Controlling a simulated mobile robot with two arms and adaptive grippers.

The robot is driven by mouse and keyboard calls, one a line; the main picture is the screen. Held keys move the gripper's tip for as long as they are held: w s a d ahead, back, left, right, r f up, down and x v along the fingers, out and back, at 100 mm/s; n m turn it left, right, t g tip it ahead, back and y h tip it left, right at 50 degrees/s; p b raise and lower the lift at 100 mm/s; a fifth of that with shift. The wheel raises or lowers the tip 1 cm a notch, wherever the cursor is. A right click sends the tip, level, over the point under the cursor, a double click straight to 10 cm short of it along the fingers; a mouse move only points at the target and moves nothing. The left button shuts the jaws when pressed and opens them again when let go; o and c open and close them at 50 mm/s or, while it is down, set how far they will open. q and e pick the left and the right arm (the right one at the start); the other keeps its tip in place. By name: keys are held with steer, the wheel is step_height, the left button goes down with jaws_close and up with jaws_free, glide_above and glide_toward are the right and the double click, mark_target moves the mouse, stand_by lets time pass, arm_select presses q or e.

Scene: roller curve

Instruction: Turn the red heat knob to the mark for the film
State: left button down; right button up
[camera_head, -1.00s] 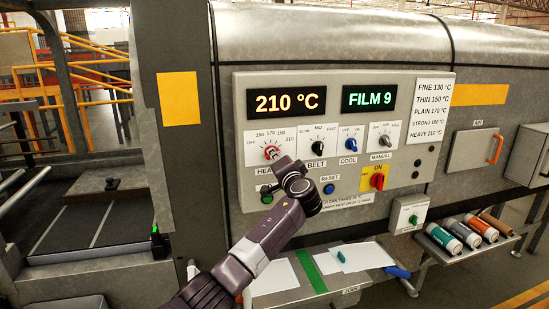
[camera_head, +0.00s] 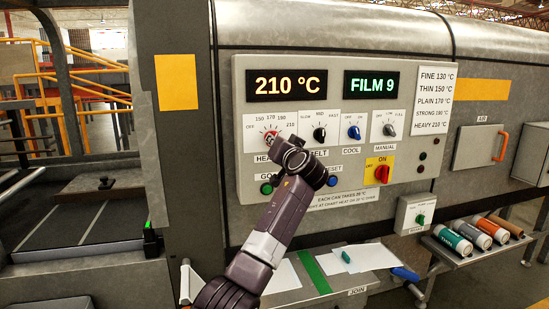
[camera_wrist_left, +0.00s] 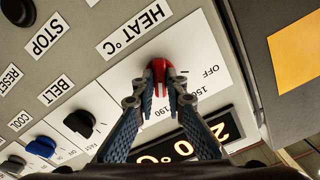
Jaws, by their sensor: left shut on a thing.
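The red heat knob (camera_head: 270,137) sits on a white dial plate marked OFF, 150, 170, 190 and 210 on the grey panel. My left gripper (camera_wrist_left: 161,84) is shut on the knob, one finger on each side, and the knob's red top (camera_wrist_left: 166,66) shows between the fingers in the left wrist view. The fingers hide the knob's pointer and part of the scale. The temperature display (camera_head: 287,86) reads 210 °C. The film display (camera_head: 371,85) reads FILM 9. The chart (camera_head: 435,99) lists FINE 130, THIN 150, PLAIN 170, STRONG 190 and HEAVY 210. My right gripper is out of view.
The black belt knob (camera_head: 319,134), blue cool knob (camera_head: 354,132) and grey manual knob (camera_head: 389,130) stand right of the heat knob. A red switch (camera_head: 381,173) on yellow and a blue reset button (camera_head: 332,181) are lower. A shelf (camera_head: 470,250) holds several rolls.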

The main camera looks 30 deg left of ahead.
arm_select(q)
steer(key=shift+f+n+b, duration=0.1)
steer(key=shift+n+b, duration=3.7)
steer(key=shift+n, duration=2)
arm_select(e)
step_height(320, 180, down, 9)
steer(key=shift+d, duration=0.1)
arm_select(q)
steer(key=c, duration=2)
jaws_free()
steer(key=shift+o, duration=0.2)
steer(key=v, duration=1.2)
